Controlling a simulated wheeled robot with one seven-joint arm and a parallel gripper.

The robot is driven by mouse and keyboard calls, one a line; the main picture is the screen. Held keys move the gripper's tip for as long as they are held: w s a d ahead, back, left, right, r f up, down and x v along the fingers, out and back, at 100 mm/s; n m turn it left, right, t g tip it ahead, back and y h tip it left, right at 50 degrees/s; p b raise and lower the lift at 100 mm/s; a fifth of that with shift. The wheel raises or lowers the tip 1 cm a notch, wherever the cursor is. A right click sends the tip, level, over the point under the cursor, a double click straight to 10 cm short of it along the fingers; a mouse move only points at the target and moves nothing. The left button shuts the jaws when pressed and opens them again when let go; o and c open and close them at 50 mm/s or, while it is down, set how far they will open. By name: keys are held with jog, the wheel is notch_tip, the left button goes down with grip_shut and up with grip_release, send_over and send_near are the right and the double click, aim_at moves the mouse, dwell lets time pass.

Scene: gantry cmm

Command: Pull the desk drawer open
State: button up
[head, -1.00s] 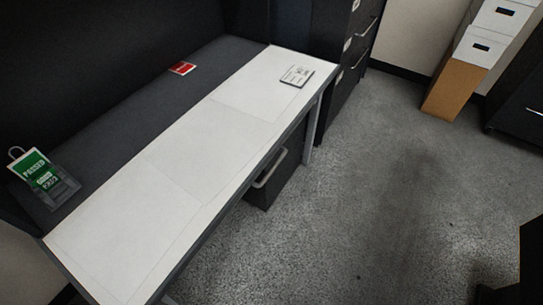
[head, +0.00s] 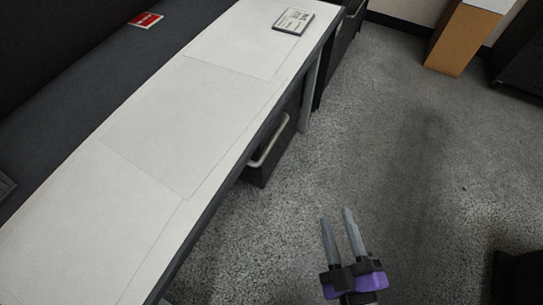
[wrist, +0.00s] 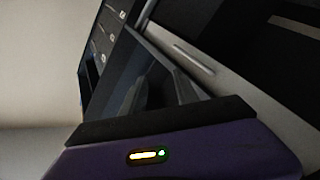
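The desk drawer (head: 262,168) is a dark box under the desk's front edge, near its far end, with a pale bar handle (head: 268,144) on its face. The desktop hides its upper part, and I cannot tell how far it stands out. My gripper (head: 335,213) has two grey fingers and a purple body. It is over the floor, to the right of and nearer than the drawer, apart from the handle. Its fingers are spread with nothing between them. In the wrist view, the fingers (wrist: 155,85) show dark at the centre, with a light bar, seemingly a handle, beyond.
The desk (head: 160,110) has a long white top. A brown and white box (head: 462,40) stands by the back wall. The grey floor (head: 400,150) right of the desk is clear.

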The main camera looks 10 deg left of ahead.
jog(key=w+a+f+n+y+b, duration=0.2)
jog(key=w+a+f+n+b, duration=0.25)
jog(key=w, duration=0.25)
jog(key=n+t+y+b, duration=0.1)
jog(key=n+b, duration=0.4)
send_near(271, 142)
jog(key=w, duration=0.2)
jog(key=shift+a+f+p+x, duration=0.1)
jog(key=shift+p+x, duration=0.1)
jog(key=shift+x, duration=1.2)
jog(key=shift+a+f+p+x, duration=0.1)
jog(key=shift+a+p+x, duration=0.1)
jog(key=shift+x, duration=1.15)
jog(key=shift+a+f+p+x, duration=0.1)
jog(key=shift+p+x, duration=0.1)
jog(key=shift+x, duration=1.2)
jog(key=shift+s, duration=0.1)
jog(key=shift+c, duration=0.3)
jog(key=shift+d, duration=0.1)
grip_shut()
